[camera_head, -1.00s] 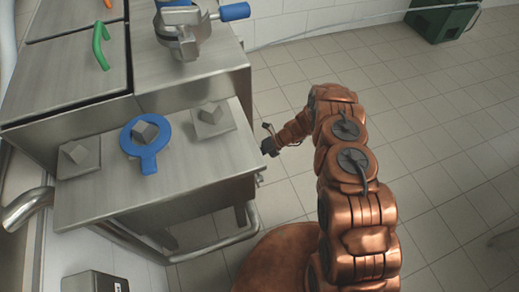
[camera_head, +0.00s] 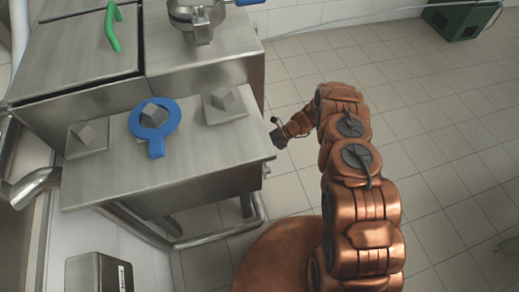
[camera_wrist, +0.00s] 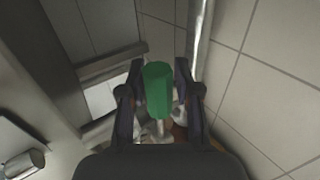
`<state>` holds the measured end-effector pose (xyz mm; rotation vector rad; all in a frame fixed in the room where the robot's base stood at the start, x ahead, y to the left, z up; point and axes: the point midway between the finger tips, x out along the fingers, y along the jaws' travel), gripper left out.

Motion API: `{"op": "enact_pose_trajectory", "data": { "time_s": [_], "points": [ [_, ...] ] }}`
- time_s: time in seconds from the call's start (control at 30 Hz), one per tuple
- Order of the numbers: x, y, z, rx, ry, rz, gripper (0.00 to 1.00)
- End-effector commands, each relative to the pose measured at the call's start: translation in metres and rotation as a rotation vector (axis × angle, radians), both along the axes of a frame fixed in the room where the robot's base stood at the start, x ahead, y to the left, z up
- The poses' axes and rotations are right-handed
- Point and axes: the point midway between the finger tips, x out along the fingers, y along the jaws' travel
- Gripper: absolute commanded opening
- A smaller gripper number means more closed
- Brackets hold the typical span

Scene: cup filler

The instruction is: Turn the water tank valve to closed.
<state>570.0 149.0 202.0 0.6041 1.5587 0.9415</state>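A green valve handle (camera_wrist: 157,88) on a pale metal stem shows in the wrist view, in the middle between my two fingers. My gripper (camera_wrist: 159,75) is open, with one dark finger on each side of the handle. I cannot tell whether either finger touches it. In the head view my gripper (camera_head: 278,138) is at the right edge of the steel counter, beside its side face. A small metal fitting (camera_head: 266,170) shows just below it on that side. The green handle is not visible there, and its open or closed position cannot be told.
A steel counter (camera_head: 215,160) bears a blue ring with a handle (camera_head: 157,146) and several grey blocks. Behind it are steel lids with another green handle (camera_head: 113,28) and a metal filter holder (camera_head: 200,20). Pipes run below the counter.

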Motion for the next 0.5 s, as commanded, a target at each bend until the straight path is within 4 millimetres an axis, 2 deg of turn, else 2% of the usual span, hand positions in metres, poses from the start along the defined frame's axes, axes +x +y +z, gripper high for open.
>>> {"op": "enact_pose_trajectory", "data": {
  "time_s": [0.03, 0.17, 0.5],
  "points": [
    [0.0003, -0.0003, 0.0, 0.0, -0.001, -0.001, 0.4],
    [0.0006, -0.0005, 0.0007, 0.001, -0.001, 0.0, 0.53],
    [0.0017, -0.0025, 0.0026, 0.002, -0.003, -0.001, 0.53]
  ]
}}
